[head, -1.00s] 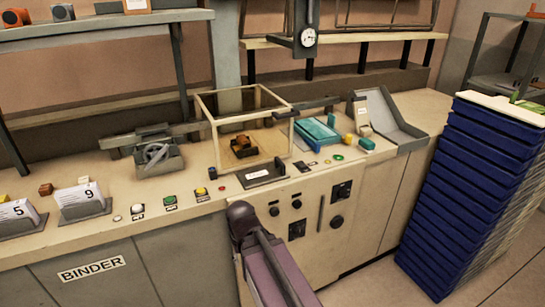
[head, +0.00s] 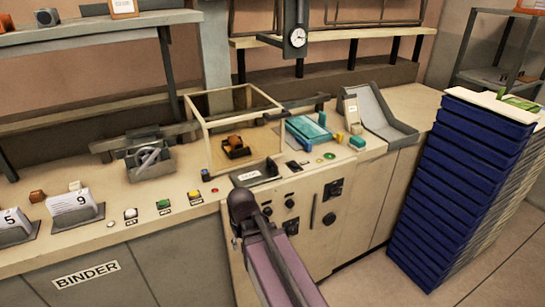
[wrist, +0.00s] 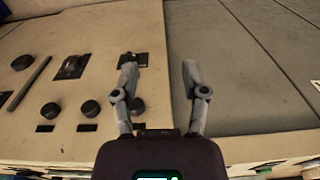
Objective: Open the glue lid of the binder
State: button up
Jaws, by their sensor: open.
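The binder (head: 165,250) is a long cream-topped machine with grey front panels and a BINDER label. On its top stands a clear box with a pale frame (head: 243,118), with a small orange-brown part (head: 235,142) on a dark base inside. A dark labelled plate (head: 262,176) lies in front of the box. No part is marked as the glue lid, so I cannot tell which it is. My gripper (wrist: 158,70) is open and empty in the wrist view, facing the knobbed front panel. My arm hides part of that panel in the head view, and the fingers are not distinguishable there.
Several dark knobs (wrist: 84,108) are on the front panel. Coloured buttons (head: 163,205) line the top's front edge. A teal block (head: 308,130) and a grey sloped tray (head: 383,112) are at the right. A tall stack of blue crates (head: 465,190) stands on the floor at right.

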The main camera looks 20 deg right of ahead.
jog(key=w+d+r+t+p, duration=0.2)
jog(key=w+d+r+p, duration=0.85)
jog(key=r, duration=0.25)
jog(key=t+p, duration=0.2)
jog(key=p, duration=0.8)
send_near(273, 162)
jog(key=v, duration=0.5)
jog(key=shift+w+a, duration=0.15)
jog(key=shift+w, duration=0.05)
jog(key=shift+f, duration=0.25)
jog(key=b+x, duration=1.2)
jog(key=x, duration=0.1)
jog(key=shift+w+f, duration=0.1)
jog(key=shift+f, duration=0.1)
jog(key=shift+b, duration=0.3)
grip_shut()
